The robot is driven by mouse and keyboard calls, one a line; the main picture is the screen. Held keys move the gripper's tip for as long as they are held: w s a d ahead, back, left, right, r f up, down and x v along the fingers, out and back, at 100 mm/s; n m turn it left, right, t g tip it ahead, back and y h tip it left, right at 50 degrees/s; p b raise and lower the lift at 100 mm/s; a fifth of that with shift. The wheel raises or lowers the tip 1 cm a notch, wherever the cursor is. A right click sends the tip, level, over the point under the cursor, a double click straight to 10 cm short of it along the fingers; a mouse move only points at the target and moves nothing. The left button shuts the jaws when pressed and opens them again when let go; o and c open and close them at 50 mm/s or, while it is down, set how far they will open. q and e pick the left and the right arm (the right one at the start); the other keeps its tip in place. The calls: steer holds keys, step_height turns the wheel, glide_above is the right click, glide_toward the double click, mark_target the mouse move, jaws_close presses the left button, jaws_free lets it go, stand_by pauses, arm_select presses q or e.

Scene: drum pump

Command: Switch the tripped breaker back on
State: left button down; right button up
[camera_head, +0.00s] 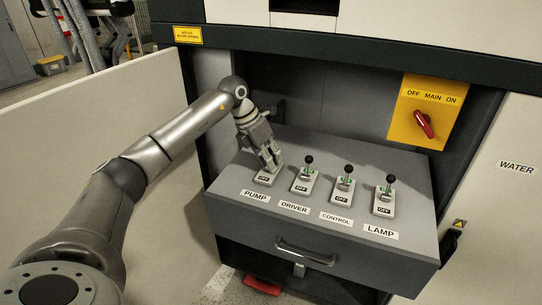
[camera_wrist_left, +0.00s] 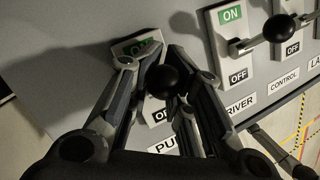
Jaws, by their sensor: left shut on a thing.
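The pump breaker (camera_head: 263,178) is the leftmost of several lever switches on a sloped grey panel. My left gripper (camera_head: 272,165) reaches down onto it and is shut on its lever. In the left wrist view, the black lever knob (camera_wrist_left: 163,82) shows between the fingers of my left gripper (camera_wrist_left: 160,75), above the breaker plate. Part of the green ON label (camera_wrist_left: 146,47) and part of the OFF label show; the fingers cover the rest. I cannot tell the lever's exact position. My right gripper is not in view.
The driver (camera_head: 303,185), control (camera_head: 342,195) and lamp (camera_head: 384,205) levers, with black knobs, stand close by on the right. A yellow MAIN switch plate (camera_head: 408,125) with a red handle is at the back right. A drawer handle (camera_head: 305,254) juts from the front.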

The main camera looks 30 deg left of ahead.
arm_select(q)
steer(key=shift+w+a+r+p, duration=0.1)
steer(key=shift+w+r+p, duration=0.05)
steer(key=shift+r+p, duration=0.15)
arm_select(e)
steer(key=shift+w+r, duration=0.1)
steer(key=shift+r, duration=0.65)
arm_select(q)
steer(key=shift+f, duration=0.1)
steer(key=c, duration=1.6)
jaws_free()
steer(key=shift+g, duration=0.3)
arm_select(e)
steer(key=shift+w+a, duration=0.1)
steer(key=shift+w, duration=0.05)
arm_select(q)
steer(key=v, duration=1.2)
steer(key=shift+s, duration=0.25)
